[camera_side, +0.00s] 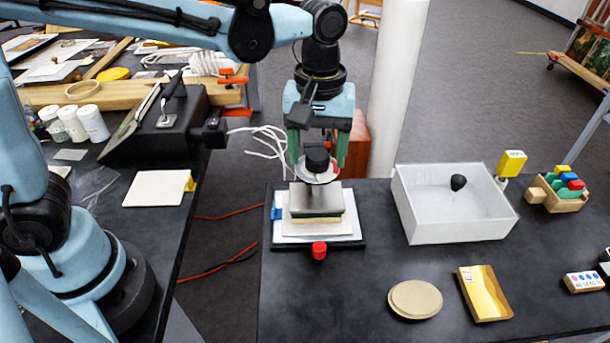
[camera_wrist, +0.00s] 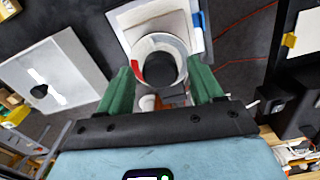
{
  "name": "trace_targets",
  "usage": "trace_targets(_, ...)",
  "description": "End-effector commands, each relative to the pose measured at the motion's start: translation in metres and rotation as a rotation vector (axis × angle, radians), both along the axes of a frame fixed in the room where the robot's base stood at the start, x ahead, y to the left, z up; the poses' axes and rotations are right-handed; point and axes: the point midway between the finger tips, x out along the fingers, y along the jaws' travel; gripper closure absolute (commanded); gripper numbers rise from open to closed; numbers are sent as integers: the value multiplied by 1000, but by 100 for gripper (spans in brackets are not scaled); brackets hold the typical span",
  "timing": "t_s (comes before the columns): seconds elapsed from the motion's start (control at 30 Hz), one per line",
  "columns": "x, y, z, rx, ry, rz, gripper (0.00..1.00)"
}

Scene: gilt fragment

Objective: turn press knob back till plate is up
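The press (camera_side: 268,230) stands on the dark table, with a red knob-like part (camera_side: 319,250) at its front. Its grey metal plate (camera_side: 315,200) appears to lie on a stack of greenish and cream layers; I see no clear gap under it. Above the plate is the black press knob (camera_side: 317,158) with a white and red dial (camera_side: 320,176); the knob also shows in the wrist view (camera_wrist: 160,70). My gripper (camera_side: 318,165) points down over the press. Its green fingers are open, one on each side of the knob, with space visible between them and the black part.
A white tray (camera_side: 420,225) with a black lump stands right of the press. A round tan disc (camera_side: 415,299) and a gilt piece (camera_side: 484,293) lie in front. A white pillar (camera_side: 396,90) rises behind. Bare table lies front left of the disc.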

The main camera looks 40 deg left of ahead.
Motion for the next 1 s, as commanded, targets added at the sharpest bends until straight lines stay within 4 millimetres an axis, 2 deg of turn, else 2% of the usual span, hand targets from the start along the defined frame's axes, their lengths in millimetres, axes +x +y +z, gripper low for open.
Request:
trace_targets(0.3,0,0,1,1,1,-1,32)
trace_targets(0.47,0,0,12,1,1,-2,32)
trace_targets(1.0,0,0,97,1,1,-1,32)
